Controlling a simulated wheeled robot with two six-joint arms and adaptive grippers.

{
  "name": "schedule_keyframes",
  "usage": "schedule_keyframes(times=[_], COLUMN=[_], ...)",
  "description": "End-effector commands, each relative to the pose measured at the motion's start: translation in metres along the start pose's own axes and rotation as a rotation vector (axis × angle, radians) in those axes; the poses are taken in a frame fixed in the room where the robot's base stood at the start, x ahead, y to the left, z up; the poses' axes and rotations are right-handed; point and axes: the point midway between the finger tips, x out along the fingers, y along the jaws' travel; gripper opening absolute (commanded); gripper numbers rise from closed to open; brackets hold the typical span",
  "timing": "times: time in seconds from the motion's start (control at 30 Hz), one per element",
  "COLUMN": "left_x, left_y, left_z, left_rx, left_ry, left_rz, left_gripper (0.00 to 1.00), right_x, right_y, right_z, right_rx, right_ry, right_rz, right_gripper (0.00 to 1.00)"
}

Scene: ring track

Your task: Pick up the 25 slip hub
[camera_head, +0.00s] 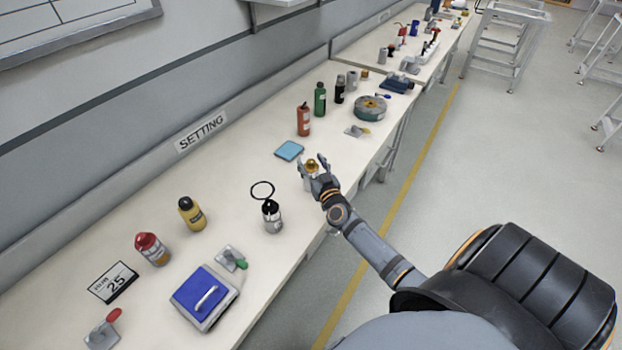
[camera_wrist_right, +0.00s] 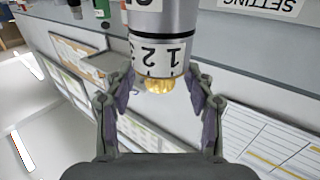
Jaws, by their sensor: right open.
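A silver cylinder with a brass knob (camera_head: 311,163) stands near the table's front edge; I cannot tell whether it is the 25 slip hub. In the right wrist view the cylinder (camera_wrist_right: 160,55) carries a ring marked 1, 2 and 3. My right gripper (camera_head: 314,172) is open around its knob end. In the wrist view my right gripper (camera_wrist_right: 161,92) has one finger on each side, and contact is unclear. A card (camera_head: 113,283) marked 25 lies at the lower left. My left gripper is not in view.
On the table (camera_head: 130,235) are a black-and-silver bottle (camera_head: 272,216), a black ring (camera_head: 262,190), a blue square pad (camera_head: 289,150), an orange bottle (camera_head: 303,120), a round tray (camera_head: 370,108), a yellow bottle (camera_head: 192,214), a red-topped bottle (camera_head: 152,249) and a blue-lidded box (camera_head: 205,297).

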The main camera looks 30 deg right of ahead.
Motion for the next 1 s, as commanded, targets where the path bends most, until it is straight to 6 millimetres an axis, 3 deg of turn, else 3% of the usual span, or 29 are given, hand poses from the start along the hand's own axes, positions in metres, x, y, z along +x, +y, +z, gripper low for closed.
schedule_keyframes(times=[0.1,0.27,0.63,1.0], left_x=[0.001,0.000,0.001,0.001], left_y=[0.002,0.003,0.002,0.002], left_z=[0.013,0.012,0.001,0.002], left_rx=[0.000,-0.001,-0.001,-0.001], left_ry=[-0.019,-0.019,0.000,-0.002], left_rz=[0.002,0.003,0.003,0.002], left_gripper=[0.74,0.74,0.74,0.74], right_x=[0.004,0.004,0.003,0.004], right_y=[0.000,0.000,0.000,0.000], right_z=[0.001,0.000,0.000,0.000], right_rx=[0.000,0.000,0.000,0.000], right_ry=[-0.001,-0.001,-0.001,0.000], right_rz=[-0.001,-0.001,-0.001,0.000], right_gripper=[0.54,0.52,0.01,0.00])
